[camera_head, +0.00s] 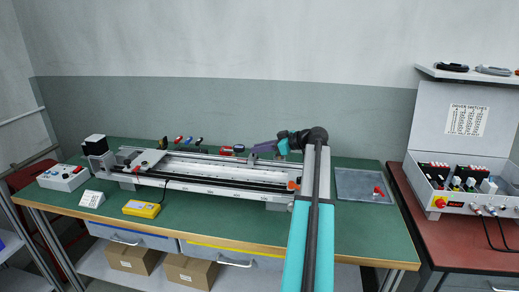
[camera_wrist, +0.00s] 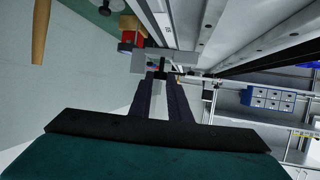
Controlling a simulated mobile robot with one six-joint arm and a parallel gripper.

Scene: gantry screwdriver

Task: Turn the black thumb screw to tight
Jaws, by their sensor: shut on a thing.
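My gripper (camera_head: 258,149) reaches in from the right to the far side of the gantry (camera_head: 215,186), which lies along the green table. In the wrist view, the dark fingers of my gripper (camera_wrist: 159,76) come together at a grey bracket (camera_wrist: 181,58) beside the gantry's metal rail. They are shut on a small dark part there, which looks like the black thumb screw. The fingers hide most of it, so its turn and tightness cannot be told. A red part (camera_wrist: 127,38) sits just left of the bracket; a red part (camera_head: 239,148) also shows near my fingertips in the head view.
Several coloured-handled tools (camera_head: 188,140) stand behind the gantry. A yellow device (camera_head: 142,208) and a grey control box (camera_head: 62,178) are at the front left. A grey tray (camera_head: 350,190) is at the right. An open case (camera_head: 450,150) stands on the red bench.

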